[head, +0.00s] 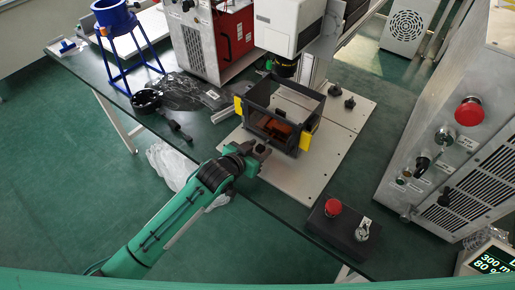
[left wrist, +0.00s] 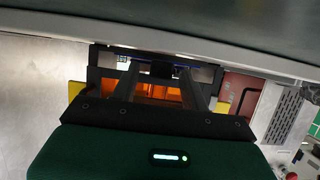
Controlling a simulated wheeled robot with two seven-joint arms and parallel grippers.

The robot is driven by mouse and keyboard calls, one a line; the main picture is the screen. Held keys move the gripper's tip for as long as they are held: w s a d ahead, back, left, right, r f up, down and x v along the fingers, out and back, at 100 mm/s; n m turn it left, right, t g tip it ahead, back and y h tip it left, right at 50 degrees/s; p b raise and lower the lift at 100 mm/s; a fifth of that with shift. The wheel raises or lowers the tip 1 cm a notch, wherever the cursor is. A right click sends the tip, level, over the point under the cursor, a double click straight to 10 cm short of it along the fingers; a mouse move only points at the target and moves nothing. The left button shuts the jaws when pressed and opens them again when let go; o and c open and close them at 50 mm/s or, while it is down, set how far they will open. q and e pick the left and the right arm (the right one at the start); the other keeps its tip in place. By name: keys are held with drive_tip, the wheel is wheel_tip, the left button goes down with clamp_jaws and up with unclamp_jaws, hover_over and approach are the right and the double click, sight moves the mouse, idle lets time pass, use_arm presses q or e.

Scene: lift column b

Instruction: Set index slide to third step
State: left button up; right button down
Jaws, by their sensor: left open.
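A black open frame (head: 283,112) with yellow side pieces (head: 306,138) stands on a pale base plate (head: 312,172). An orange-brown part (head: 273,127) lies inside the frame; orange also shows in the left wrist view (left wrist: 160,92). I cannot make out for certain which part is the index slide, and no step marks are readable. My left gripper (head: 262,149) is open just in front of the frame's near side, at its left corner. In the left wrist view its two dark fingers (left wrist: 163,77) point toward the frame, with nothing clearly held. My right gripper is not in view.
A dark box with a red button (head: 333,207) and key switch (head: 362,229) sits at the table's front right. A white machine head (head: 287,27) hangs behind the frame. A blue funnel stand (head: 118,30) is far left. A large control cabinet (head: 440,130) stands right.

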use_arm(q)
drive_tip(key=shift+c, duration=0.3)
clamp_jaws()
drive_tip(key=shift+w+a+p, duration=0.3)
drive_tip(key=shift+w+a, duration=0.15)
drive_tip(key=shift+a, duration=0.2)
drive_tip(key=shift+w+a+p, duration=0.25)
drive_tip(key=shift+w+a, duration=0.2)
drive_tip(key=shift+a, duration=0.2)
drive_tip(key=shift+c, duration=0.2)
unclamp_jaws()
drive_tip(key=shift+o, duration=0.5)
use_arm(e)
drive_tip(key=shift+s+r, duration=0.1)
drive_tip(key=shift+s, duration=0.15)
